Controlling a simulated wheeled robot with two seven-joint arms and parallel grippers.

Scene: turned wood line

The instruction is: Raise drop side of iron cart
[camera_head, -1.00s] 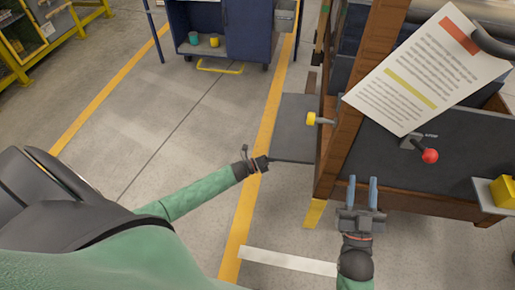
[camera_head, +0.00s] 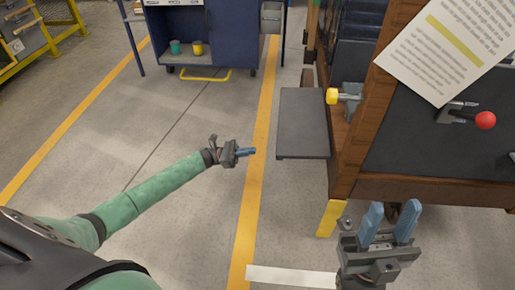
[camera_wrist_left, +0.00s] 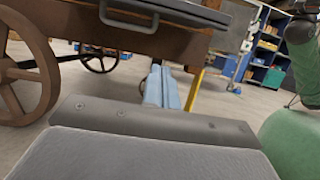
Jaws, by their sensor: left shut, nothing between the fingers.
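The cart has a brown frame (camera_head: 362,110) and dark panels (camera_head: 430,140) at the right of the head view. A flat dark grey panel (camera_head: 303,130) juts out level from its left side; it looks like the lowered drop side. In the left wrist view, a brown wheeled body (camera_wrist_left: 165,42) carries a dark panel edge with a grey handle (camera_wrist_left: 130,18). My left gripper (camera_head: 252,151) is shut and empty, just left of the grey panel and apart from it. It also shows in the wrist view (camera_wrist_left: 163,72). My right gripper (camera_head: 391,208) is open and empty below the cart's lower rail.
A yellow knob (camera_head: 332,96) and a red-knobbed lever (camera_head: 484,120) stick out from the cart. A printed sheet (camera_head: 440,50) covers its upper right. A blue cabinet (camera_head: 215,30) stands at the back.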

